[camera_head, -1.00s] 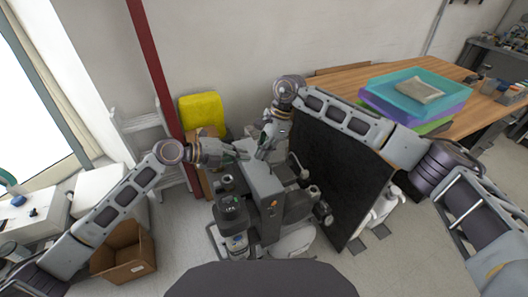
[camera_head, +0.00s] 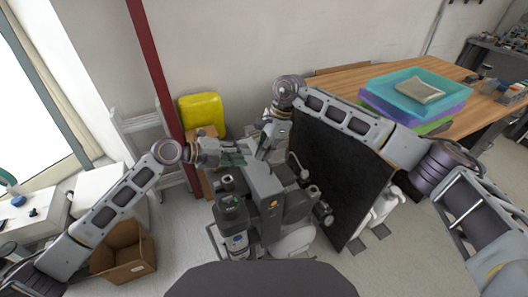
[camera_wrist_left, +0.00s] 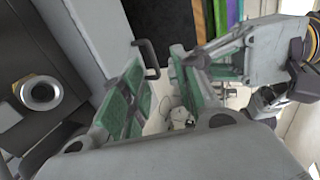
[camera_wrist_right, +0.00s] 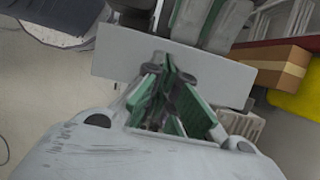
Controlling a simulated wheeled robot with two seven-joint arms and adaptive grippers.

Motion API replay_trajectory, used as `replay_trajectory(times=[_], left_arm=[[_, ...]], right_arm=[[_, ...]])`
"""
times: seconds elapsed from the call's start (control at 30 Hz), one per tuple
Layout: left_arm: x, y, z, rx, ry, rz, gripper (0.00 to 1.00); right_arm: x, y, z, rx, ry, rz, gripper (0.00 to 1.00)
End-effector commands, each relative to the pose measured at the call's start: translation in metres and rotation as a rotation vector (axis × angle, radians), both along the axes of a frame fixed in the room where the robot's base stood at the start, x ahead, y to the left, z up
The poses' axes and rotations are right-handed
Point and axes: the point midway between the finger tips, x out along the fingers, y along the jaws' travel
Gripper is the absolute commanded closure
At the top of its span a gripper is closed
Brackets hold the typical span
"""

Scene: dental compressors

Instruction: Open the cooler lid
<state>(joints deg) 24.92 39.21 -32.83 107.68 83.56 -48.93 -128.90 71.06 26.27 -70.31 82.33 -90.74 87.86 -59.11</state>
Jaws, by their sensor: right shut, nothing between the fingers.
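The cooler appears to be the tall grey box (camera_head: 266,198) on the compressor unit, in the middle of the head view. Its pale flat face (camera_wrist_right: 175,72) lies just beyond my right fingers in the right wrist view. A dark bracket-shaped handle (camera_wrist_left: 148,58) stands off a grey panel in the left wrist view. My left gripper (camera_head: 235,157) is open, with its green-padded fingers (camera_wrist_left: 160,100) apart near the handle and nothing seen held. My right gripper (camera_head: 263,152) is shut and empty above the box's far end; its fingers (camera_wrist_right: 172,110) also show in the right wrist view.
Dark compressor parts (camera_head: 232,215) crowd the box's left side. A large black panel (camera_head: 340,175) stands close on the right. A yellow case (camera_head: 202,110) and a red post (camera_head: 155,60) are behind. A cardboard box (camera_head: 125,262) sits on the floor at left.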

Motion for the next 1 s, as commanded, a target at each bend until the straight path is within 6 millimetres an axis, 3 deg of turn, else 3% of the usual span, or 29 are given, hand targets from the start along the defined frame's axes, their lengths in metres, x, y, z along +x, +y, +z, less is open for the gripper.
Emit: replay_trajectory(times=[1.0], left_arm=[[-0.037,0.089,0.043,0.003,0.002,0.001,0.70]], right_arm=[[0.000,0.000,0.000,0.000,0.000,0.000,1.00]])
